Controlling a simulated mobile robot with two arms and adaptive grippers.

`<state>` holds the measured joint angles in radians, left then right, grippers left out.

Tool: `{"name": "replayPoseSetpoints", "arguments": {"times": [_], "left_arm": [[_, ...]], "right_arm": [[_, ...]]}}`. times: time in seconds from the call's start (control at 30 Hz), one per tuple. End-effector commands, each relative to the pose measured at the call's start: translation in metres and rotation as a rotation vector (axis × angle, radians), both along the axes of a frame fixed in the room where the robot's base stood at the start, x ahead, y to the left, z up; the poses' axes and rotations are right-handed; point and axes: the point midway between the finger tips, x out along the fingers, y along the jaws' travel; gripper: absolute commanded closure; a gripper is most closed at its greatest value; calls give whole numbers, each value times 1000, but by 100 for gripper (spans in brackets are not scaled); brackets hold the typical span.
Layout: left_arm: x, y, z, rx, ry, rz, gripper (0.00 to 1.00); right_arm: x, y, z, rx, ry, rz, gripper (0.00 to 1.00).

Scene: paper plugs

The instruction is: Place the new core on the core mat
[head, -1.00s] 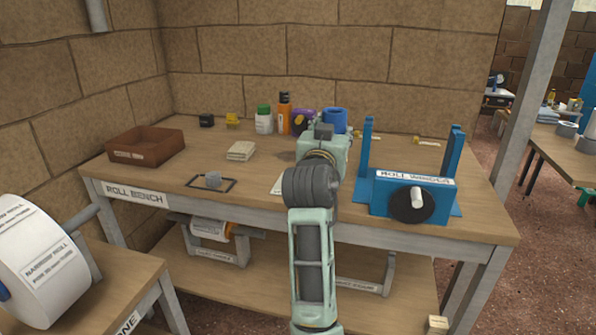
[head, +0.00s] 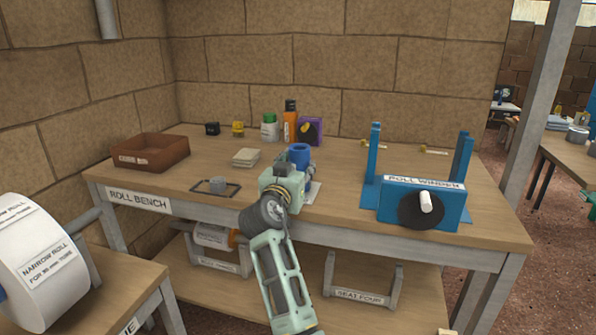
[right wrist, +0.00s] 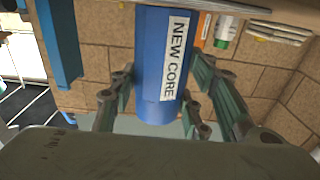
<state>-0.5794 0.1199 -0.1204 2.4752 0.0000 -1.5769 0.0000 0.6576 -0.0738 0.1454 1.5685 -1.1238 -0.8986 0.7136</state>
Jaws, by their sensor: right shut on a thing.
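The new core is a blue tube (head: 299,153), upright in my right gripper (head: 298,168) over the front middle of the roll bench. In the right wrist view the core (right wrist: 160,60) fills the middle, with its "NEW CORE" label facing me, and the fingers of my gripper (right wrist: 160,95) close on both sides of it. A pale sheet (head: 313,192), which may be the core mat, shows on the bench beside and partly behind my gripper. I cannot tell whether the core touches it. My left gripper is not in view.
The blue roll winder (head: 425,203) stands to the right. Cream pads (head: 246,157) and bottles (head: 290,122) sit behind.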

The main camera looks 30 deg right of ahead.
Motion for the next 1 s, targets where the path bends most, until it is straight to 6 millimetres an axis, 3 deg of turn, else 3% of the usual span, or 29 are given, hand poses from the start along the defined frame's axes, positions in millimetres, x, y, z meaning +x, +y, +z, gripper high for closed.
{"name": "replayPoseSetpoints", "arguments": {"times": [0.37, 0.4, 0.6, 1.0], "left_arm": [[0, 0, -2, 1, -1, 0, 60], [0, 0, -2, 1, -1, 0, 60], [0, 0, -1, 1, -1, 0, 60], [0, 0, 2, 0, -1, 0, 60]], "right_arm": [[0, 0, -5, 0, -1, 0, 84], [0, 0, -5, 0, -1, 0, 55], [0, 0, -4, 1, -1, 0, 38], [0, 0, -1, 1, -1, 0, 38]]}}
